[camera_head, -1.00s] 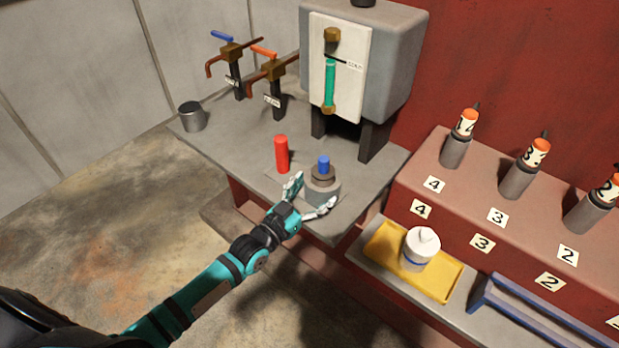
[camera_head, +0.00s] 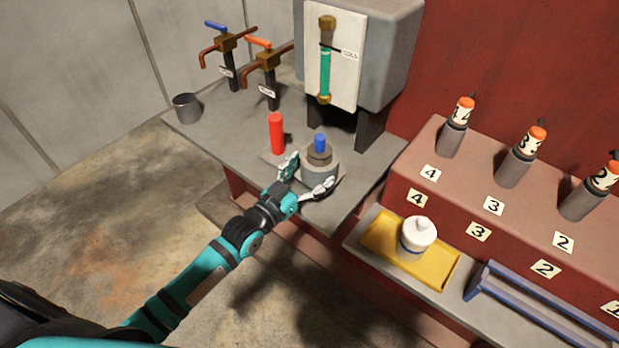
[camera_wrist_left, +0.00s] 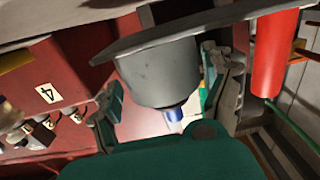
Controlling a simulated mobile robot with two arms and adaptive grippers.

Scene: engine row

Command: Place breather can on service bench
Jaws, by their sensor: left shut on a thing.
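The breather can appears to be the grey round can with a blue top (camera_head: 319,170) at the front corner of the grey service bench (camera_head: 225,135). My left gripper (camera_head: 305,183) is shut on this can, one finger on each side. In the left wrist view, the can (camera_wrist_left: 160,75) sits between the two fingers, its blue top (camera_wrist_left: 174,113) pointing down in that picture. The can looks upright and at bench level; whether it rests fully on the surface is hard to tell. My right gripper does not show.
A red cylinder (camera_head: 277,134) stands close behind the can on the left. A grey cup (camera_head: 187,108), two taps and a grey tank (camera_head: 372,50) are farther back. A white bottle (camera_head: 418,234) sits on a yellow tray (camera_head: 377,235) at right. The bench's left middle is clear.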

